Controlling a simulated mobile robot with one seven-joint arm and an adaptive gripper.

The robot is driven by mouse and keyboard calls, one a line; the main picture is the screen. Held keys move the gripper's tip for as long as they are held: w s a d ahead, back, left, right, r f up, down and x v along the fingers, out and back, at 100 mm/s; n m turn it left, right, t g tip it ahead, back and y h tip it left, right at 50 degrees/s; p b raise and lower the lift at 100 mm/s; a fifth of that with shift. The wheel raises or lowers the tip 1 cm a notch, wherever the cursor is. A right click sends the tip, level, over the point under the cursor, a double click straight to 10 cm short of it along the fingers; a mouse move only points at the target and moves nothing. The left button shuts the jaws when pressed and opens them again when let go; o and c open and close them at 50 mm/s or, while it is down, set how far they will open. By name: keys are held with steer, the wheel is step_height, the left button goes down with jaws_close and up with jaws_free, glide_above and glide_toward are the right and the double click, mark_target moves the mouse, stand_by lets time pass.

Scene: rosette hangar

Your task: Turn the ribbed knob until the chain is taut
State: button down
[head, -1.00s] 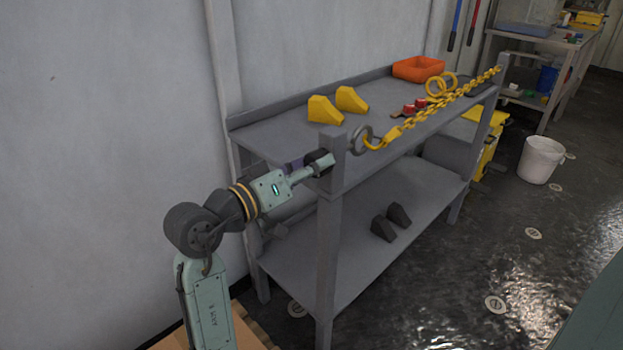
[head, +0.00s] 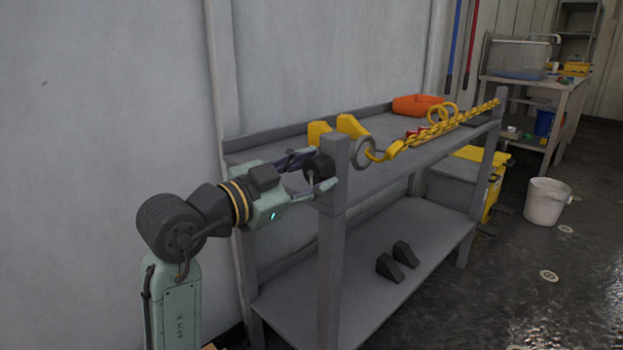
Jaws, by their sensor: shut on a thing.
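The dark ribbed knob (head: 318,166) sits on the left side of the near grey post of the workbench. My gripper (head: 311,172) is shut on the knob, with one finger above and behind it and the other below and in front. A grey ring (head: 363,152) is on the other side of that post, with a yellow hook (head: 386,154) in it. The yellow chain (head: 450,124) runs from the hook to the far post, close to straight above the bench top. Any small sag is hard to judge from here.
On the bench top (head: 270,152) stand yellow wedges (head: 352,126), an orange tray (head: 417,105), yellow rings (head: 441,113) and small red items. Two dark wedges (head: 397,260) lie on the lower shelf. A yellow-lidded bin (head: 484,154) and a white bucket (head: 547,202) stand beyond.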

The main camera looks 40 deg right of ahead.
steer(key=shift+f+m+b, duration=0.35)
steer(key=shift+m+b, duration=0.35)
steer(key=shift+b, duration=0.05)
steer(key=shift+m+b, duration=0.75)
steer(key=shift+m, duration=0.15)
steer(key=m+b, duration=0.3)
steer(key=m, duration=0.2)
steer(key=m+b, duration=0.1)
steer(key=m, duration=0.2)
steer(key=shift+r+b, duration=0.15)
steer(key=shift+b, duration=0.2)
steer(key=m, duration=0.3)
steer(key=shift+r+m+b, duration=0.2)
steer(key=shift+m+b, duration=0.1)
steer(key=shift+b, duration=0.05)
steer(key=shift+f+m+b, duration=0.15)
steer(key=shift+m+b, duration=0.3)
steer(key=shift+m, duration=0.35)
steer(key=m+b, duration=0.1)
steer(key=m, duration=0.3)
steer(key=shift+m, duration=0.4)
steer(key=m, duration=0.2)
steer(key=m+b, duration=0.1)
steer(key=shift+r+m, duration=0.2)
steer(key=shift+m, duration=0.2)
